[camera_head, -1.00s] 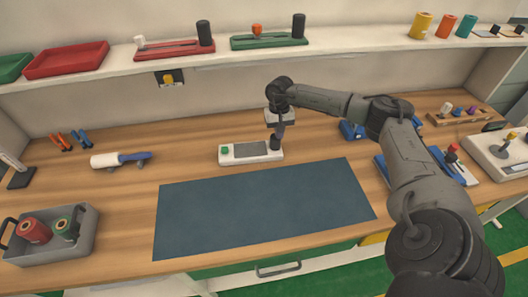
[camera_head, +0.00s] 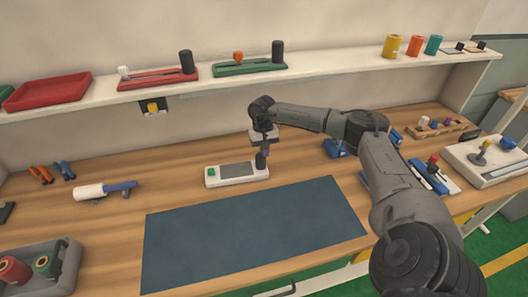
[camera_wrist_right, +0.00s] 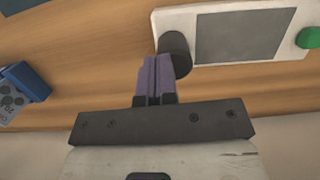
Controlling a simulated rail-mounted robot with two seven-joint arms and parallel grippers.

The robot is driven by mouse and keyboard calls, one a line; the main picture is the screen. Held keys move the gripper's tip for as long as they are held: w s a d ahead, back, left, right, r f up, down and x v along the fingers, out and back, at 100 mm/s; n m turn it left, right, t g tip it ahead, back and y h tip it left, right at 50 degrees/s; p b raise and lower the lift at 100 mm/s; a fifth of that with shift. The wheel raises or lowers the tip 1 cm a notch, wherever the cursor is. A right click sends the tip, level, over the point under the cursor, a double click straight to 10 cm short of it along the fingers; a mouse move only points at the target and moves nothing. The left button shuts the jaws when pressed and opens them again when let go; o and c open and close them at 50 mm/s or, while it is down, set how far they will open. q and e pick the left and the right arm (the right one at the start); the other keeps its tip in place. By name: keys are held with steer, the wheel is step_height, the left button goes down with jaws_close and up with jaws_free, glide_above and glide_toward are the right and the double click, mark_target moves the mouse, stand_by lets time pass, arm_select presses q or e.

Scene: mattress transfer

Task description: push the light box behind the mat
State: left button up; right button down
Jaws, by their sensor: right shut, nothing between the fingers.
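The light box (camera_head: 236,174) is a low white box with a grey panel, a green button and a black knob. It lies behind the dark blue mat (camera_head: 255,230), with a strip of wood between them. It also shows in the right wrist view (camera_wrist_right: 283,50). My right gripper (camera_head: 265,153) points down at the box's right end, behind the black knob. In the right wrist view the purple fingers (camera_wrist_right: 155,65) are shut and empty, right beside the knob; I cannot tell whether they touch it. My left gripper is out of view.
A white-and-blue tool (camera_head: 104,190) lies left of the box, and a grey bin (camera_head: 66,272) stands at front left. Blue items and a white device (camera_head: 490,160) are at the right. A shelf (camera_head: 330,68) runs above the back. The mat is bare.

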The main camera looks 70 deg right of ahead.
step_height(320, 180, up, 13)
steer(key=w+d+p, duration=0.1)
steer(key=w+d, duration=0.1)
stand_by(0.5)
